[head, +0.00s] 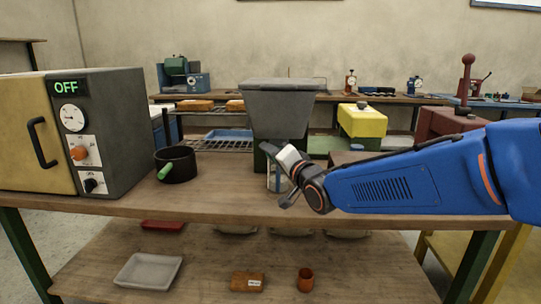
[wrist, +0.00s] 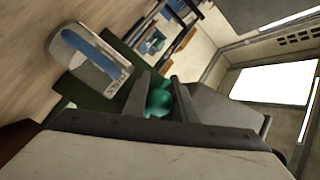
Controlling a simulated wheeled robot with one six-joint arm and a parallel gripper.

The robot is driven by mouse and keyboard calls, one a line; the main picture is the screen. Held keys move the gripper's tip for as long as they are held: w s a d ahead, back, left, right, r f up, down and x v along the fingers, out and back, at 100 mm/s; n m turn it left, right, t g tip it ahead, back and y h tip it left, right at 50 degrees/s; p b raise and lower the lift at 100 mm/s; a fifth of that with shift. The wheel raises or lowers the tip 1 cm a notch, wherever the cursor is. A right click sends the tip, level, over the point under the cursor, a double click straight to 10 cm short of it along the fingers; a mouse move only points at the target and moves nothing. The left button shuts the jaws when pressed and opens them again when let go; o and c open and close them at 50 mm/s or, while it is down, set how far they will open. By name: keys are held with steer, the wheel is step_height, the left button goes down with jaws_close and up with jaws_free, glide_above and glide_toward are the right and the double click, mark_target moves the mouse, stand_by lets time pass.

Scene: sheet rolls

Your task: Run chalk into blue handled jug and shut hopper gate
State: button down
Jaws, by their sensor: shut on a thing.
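The grey hopper (head: 285,105) stands on a dark green frame at the middle of the bench. My gripper (head: 285,158) is in front of it, just below the bin. In the wrist view my gripper (wrist: 164,92) is shut on a round teal knob (wrist: 159,101), which appears to be the gate's handle. A pale, clear-sided jug (head: 272,182) stands on the bench below the hopper, partly hidden by my gripper. In the wrist view the jug (wrist: 85,58) shows a broad blue part. Whether chalk is in it or flowing I cannot tell.
An oven (head: 100,130) reading OFF stands at the far left. A lower shelf (head: 200,275) holds a grey tray, an orange block and a small cup. The front bench strip is clear.

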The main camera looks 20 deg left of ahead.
steer(key=shift+w+a, duration=0.1)
steer(key=shift+w, duration=0.25)
steer(key=c, duration=1.5)
jaws_free()
steer(key=shift+o, duration=0.2)
steer(key=shift+s, duration=0.1)
steer(key=v, duration=1.7)
steer(key=shift+d, duration=0.2)
